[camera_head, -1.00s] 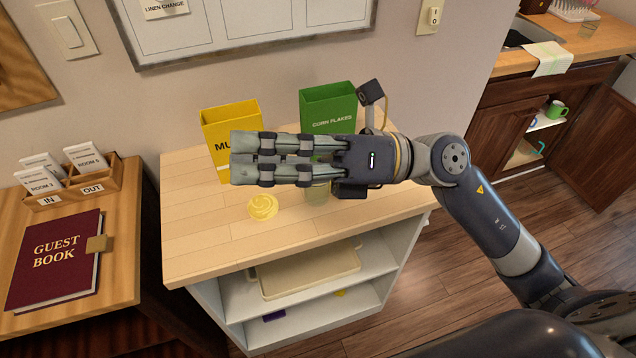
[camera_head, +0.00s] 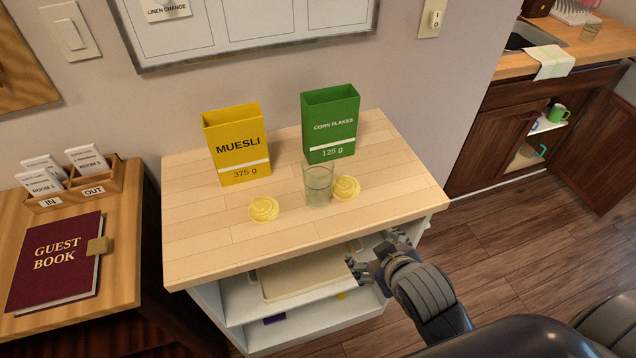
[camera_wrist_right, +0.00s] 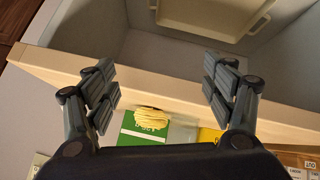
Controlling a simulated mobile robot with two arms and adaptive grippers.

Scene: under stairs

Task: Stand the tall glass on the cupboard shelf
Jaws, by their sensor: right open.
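A clear tall glass (camera_head: 318,187) stands upright on the wooden top of a white open-fronted unit, between two yellow nests. Another clear glass (camera_head: 590,31) stands on the far counter at upper right. Below that counter, an open dark-wood cupboard (camera_head: 488,135) shows a pale shelf (camera_head: 548,123) with a green mug. My right gripper (camera_head: 376,253) is open and empty at the front of the white unit, near the right end of its top edge. In the right wrist view my open fingers (camera_wrist_right: 163,88) spread before that edge. My left gripper is out of view.
A yellow muesli box (camera_head: 238,145) and green corn flakes box (camera_head: 330,123) stand behind the glass. A beige tray (camera_head: 305,275) lies on the white unit's upper shelf. A guest book (camera_head: 55,262) lies on the left table. Wooden floor (camera_head: 490,240) is clear between unit and cupboard.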

